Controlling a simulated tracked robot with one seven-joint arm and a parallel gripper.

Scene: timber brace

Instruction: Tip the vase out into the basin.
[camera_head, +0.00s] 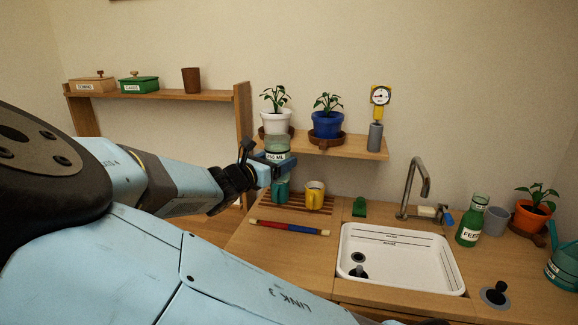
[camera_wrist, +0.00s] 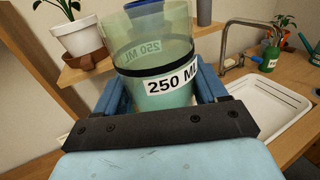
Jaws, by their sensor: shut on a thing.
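My gripper (camera_head: 272,165) is shut on a clear, green-tinted vase (camera_head: 277,145) labelled 250 ML. The vase is roughly upright, with its mouth up. In the wrist view, the blue fingers (camera_wrist: 168,88) sit on both sides of the vase (camera_wrist: 150,58). Its lower part looks a denser green, with a dark band above the label. The white basin (camera_head: 405,262) is set into the counter, to the right of and lower than the vase. It also shows in the wrist view (camera_wrist: 268,112). The vase is apart from the basin, near the plant shelf.
A faucet (camera_head: 413,190) rises behind the basin. The shelf (camera_head: 355,148) behind holds a white pot (camera_head: 275,122), a blue pot (camera_head: 327,124) and a grey cylinder (camera_head: 375,136). A green bottle (camera_head: 471,222) stands right.

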